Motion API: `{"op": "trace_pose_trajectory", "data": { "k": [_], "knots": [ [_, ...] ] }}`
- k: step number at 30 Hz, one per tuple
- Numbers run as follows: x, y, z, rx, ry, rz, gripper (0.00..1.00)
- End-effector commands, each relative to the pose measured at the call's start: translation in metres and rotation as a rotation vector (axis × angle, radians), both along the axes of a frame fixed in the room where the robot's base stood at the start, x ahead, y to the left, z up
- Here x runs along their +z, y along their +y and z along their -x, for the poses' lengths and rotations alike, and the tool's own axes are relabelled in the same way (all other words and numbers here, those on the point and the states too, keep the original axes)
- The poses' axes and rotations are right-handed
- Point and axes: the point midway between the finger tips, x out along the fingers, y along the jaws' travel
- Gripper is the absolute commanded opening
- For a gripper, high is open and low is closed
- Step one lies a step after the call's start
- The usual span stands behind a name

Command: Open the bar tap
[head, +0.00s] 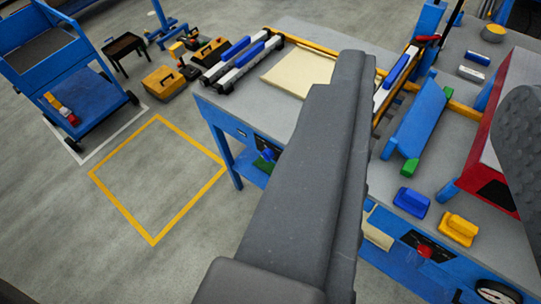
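I cannot make out the bar tap for sure. A small red fitting (425,251) sits on the blue front of the right workbench, and a small blue fitting (268,154) with green below it sits on the front of the left workbench. A large dark grey part of my arm or gripper (318,180) fills the middle of the head view and hides much of both benches. A dark dimpled part (520,140) shows at the right edge. The fingertips cannot be told apart, nor whether anything is between them.
The left bench (215,103) carries blue-and-white bars and a pale board (300,72). The right bench (492,245) carries a blue block (411,203), a yellow block (458,228) and a red case (497,120). A blue cart (65,85) stands left. The yellow-marked floor square (155,180) is clear.

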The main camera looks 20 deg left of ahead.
Motion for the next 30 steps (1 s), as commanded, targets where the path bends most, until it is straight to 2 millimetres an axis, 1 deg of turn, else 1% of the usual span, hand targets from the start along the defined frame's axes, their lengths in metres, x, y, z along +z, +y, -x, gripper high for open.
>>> {"op": "trace_pose_trajectory", "data": {
  "k": [1, 2, 3, 5, 7, 8, 9, 11, 12, 14, 15, 17, 18, 20, 21, 23, 24, 26, 29, 30],
  "knots": [
    [0.000, 0.000, 0.000, 0.000, 0.000, 0.000, 0.45],
    [0.000, 0.000, -0.001, 0.001, 0.000, 0.000, 0.53],
    [0.000, 0.002, -0.003, 0.005, 0.000, -0.002, 0.57],
    [-0.002, 0.006, -0.009, 0.015, -0.003, -0.009, 0.57],
    [-0.005, 0.015, -0.024, 0.040, -0.009, -0.024, 0.57],
    [-0.008, 0.020, -0.033, 0.052, -0.011, -0.032, 0.57],
    [-0.013, 0.029, -0.046, 0.074, -0.014, -0.048, 0.57],
    [-0.019, 0.038, -0.068, 0.110, -0.028, -0.077, 0.57],
    [-0.026, 0.050, -0.084, 0.133, -0.031, -0.100, 0.57],
    [-0.035, 0.068, -0.108, 0.163, -0.046, -0.134, 0.57],
    [-0.043, 0.080, -0.124, 0.181, -0.050, -0.155, 0.57],
    [-0.054, 0.098, -0.146, 0.201, -0.062, -0.190, 0.57],
    [-0.063, 0.109, -0.160, 0.211, -0.068, -0.214, 0.57],
    [-0.078, 0.127, -0.181, 0.223, -0.075, -0.248, 0.57],
    [-0.088, 0.138, -0.194, 0.228, -0.082, -0.270, 0.57],
    [-0.106, 0.155, -0.212, 0.231, -0.085, -0.300, 0.57],
    [-0.117, 0.166, -0.223, 0.231, -0.091, -0.320, 0.57],
    [-0.138, 0.182, -0.240, 0.226, -0.094, -0.345, 0.57],
    [-0.174, 0.206, -0.265, 0.205, -0.098, -0.386, 0.57],
    [-0.189, 0.216, -0.273, 0.196, -0.098, -0.398, 0.57]
  ]
}}
